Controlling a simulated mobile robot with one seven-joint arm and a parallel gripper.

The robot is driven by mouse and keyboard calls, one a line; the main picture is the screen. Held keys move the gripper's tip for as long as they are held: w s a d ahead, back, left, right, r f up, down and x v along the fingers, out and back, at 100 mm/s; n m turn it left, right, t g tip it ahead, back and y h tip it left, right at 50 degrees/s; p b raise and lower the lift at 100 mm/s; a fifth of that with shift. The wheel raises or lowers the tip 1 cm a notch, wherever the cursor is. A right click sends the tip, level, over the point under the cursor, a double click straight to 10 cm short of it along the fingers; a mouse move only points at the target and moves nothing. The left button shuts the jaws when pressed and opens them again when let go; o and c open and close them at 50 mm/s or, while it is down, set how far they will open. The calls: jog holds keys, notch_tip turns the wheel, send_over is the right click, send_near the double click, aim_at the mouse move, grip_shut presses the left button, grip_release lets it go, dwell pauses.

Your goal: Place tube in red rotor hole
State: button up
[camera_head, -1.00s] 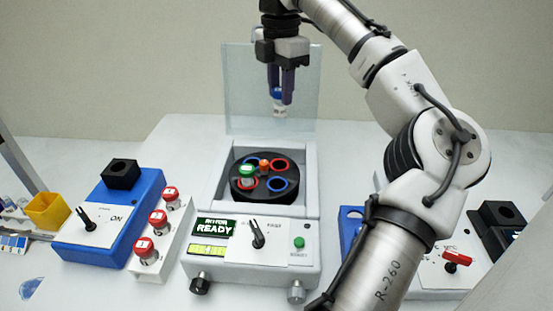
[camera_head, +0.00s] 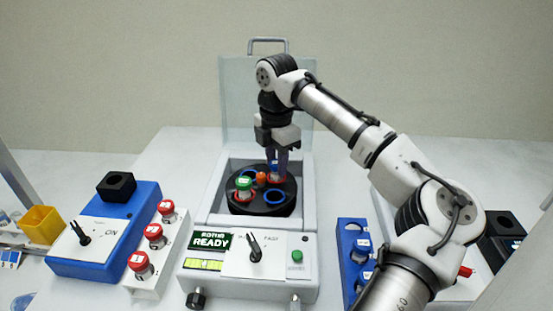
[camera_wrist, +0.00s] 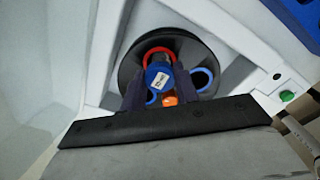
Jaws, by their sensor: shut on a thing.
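My gripper (camera_head: 277,163) points down over the back right of the black rotor (camera_head: 285,210), shut on a tube with a blue cap. In the wrist view the blue cap (camera_wrist: 160,77) with a white label sits between the fingers. The red-ringed hole (camera_wrist: 158,52) shows just beyond the cap. The tube's lower end is at or over this hole; I cannot tell how deep it reaches. Blue-ringed holes (camera_wrist: 203,79) lie beside it. A green-capped tube (camera_head: 244,184) stands in the rotor's left hole. An orange knob (camera_head: 261,178) marks the rotor's centre.
The centrifuge's clear lid (camera_head: 236,100) stands open behind. Its front panel (camera_head: 222,241) reads READY. A white rack (camera_head: 150,280) with red-capped tubes and a blue device (camera_head: 95,265) stand left. A blue rack (camera_head: 345,225) stands right, partly behind my arm.

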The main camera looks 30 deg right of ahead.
jog(key=shift+f, duration=0.15)
jog(key=o, duration=1)
jog(key=shift+c, duration=0.2)
notch_tip(320, 180, up, 12)
jog(key=shift+r, duration=0.2)
